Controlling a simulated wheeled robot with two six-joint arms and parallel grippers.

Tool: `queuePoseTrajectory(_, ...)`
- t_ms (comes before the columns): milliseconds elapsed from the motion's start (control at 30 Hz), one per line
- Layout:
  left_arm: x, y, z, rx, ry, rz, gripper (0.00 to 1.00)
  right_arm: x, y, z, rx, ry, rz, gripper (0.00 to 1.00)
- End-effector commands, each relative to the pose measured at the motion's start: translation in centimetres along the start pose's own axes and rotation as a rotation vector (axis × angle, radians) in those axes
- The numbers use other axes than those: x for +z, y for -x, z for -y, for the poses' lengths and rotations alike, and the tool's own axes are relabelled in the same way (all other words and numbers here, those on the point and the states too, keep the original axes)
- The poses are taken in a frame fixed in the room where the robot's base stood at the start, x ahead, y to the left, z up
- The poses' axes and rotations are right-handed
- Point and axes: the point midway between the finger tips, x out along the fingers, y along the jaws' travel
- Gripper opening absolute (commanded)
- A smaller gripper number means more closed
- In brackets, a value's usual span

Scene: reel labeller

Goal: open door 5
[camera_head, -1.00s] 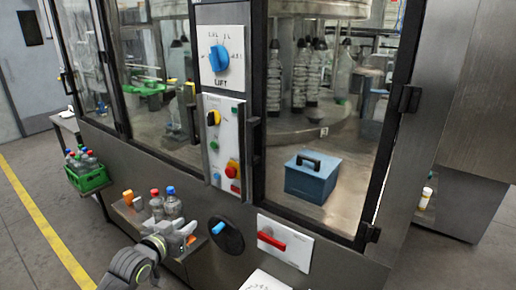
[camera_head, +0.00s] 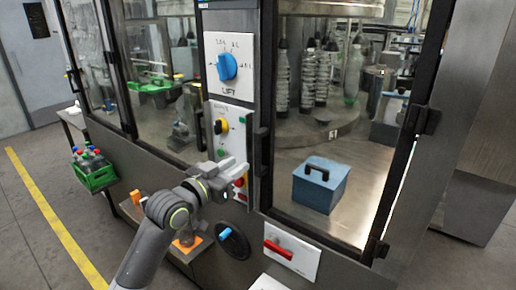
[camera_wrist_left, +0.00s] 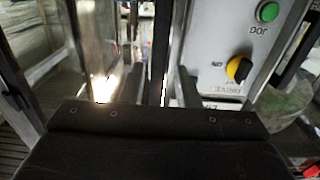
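A glass door (camera_head: 345,115) with a black frame is closed at the right of the machine front. Its hinges are on its right side, and a black upright handle (camera_head: 261,153) is on its left side. No door number is readable. My left gripper (camera_head: 238,171) is in front of the control panel, left of the handle and apart from it. My right gripper is not in view.
The control panel (camera_head: 240,119) carries a yellow-black knob and buttons, with a blue LIFT knob (camera_head: 228,66) above. A red handle (camera_head: 278,249) and a blue-handled dial (camera_head: 232,241) are below. A blue box (camera_head: 320,187) stands behind the glass. Floor is free at the left.

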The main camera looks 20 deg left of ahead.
Motion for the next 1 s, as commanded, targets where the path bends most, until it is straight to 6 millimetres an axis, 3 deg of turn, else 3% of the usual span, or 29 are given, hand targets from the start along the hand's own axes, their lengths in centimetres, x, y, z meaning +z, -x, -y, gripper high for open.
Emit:
queuePoseTrajectory(200, -0.3, -4.1, -0.1, 0.001, 0.005, 0.000, 0.29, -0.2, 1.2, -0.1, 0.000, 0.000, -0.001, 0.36)
queuePoseTrajectory(500, -0.1, -8.3, 0.0, 0.000, 0.002, 0.001, 0.29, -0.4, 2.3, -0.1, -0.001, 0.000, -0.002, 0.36)
queuePoseTrajectory(700, 0.0, -9.6, -0.1, 0.000, 0.000, 0.000, 0.29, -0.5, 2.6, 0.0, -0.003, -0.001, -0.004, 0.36)
queuePoseTrajectory(1000, 0.1, -9.9, -0.1, 0.000, 0.000, 0.001, 0.29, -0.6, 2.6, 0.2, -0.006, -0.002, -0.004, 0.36)
